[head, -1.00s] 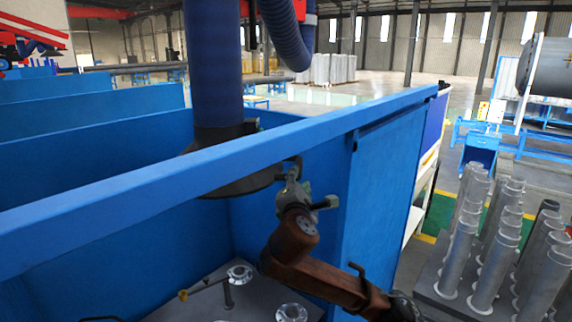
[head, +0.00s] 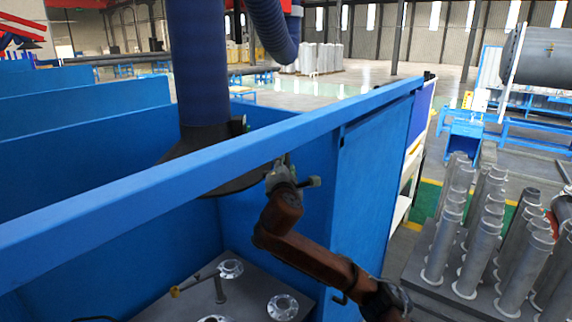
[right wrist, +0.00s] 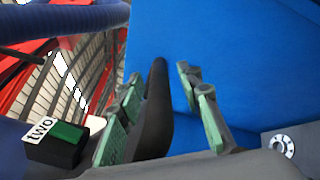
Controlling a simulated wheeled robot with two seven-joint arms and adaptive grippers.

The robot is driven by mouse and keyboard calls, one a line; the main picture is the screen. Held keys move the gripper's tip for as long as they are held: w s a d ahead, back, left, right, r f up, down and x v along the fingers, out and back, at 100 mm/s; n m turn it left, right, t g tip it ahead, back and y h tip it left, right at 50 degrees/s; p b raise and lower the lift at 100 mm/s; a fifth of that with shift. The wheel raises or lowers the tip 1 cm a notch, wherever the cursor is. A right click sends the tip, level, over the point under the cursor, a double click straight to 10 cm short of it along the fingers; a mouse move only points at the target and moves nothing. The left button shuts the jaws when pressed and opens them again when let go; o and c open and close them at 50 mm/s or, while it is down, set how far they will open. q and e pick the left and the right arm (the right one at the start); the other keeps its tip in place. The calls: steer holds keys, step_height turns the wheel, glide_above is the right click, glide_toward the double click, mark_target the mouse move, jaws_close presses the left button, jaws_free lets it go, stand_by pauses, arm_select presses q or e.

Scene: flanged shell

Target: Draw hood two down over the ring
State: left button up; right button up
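Hood two is the dark flared hood (head: 218,178) at the lower end of a thick blue duct, behind the blue rail. A label reading "two" (right wrist: 40,129) sits on a black and green block in the right wrist view. My right gripper (head: 282,168) is at the hood's right edge. In the right wrist view its fingers (right wrist: 162,112) are apart, with the dark hood rim (right wrist: 156,110) between them, nearer the left finger; I see no clear grip. Metal flanged rings (head: 230,268) stand on the grey bench below; which one is meant I cannot tell. My left gripper is out of view.
The blue rail (head: 130,195) crosses in front of the hood, and a blue panel (head: 375,185) stands right of my gripper. A thin rod (head: 195,284) with a yellowish end is above the bench. Several grey flanged tubes (head: 437,245) stand at the right.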

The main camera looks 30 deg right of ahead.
steer(key=shift+c, duration=0.2)
jaws_close()
stand_by(0.4)
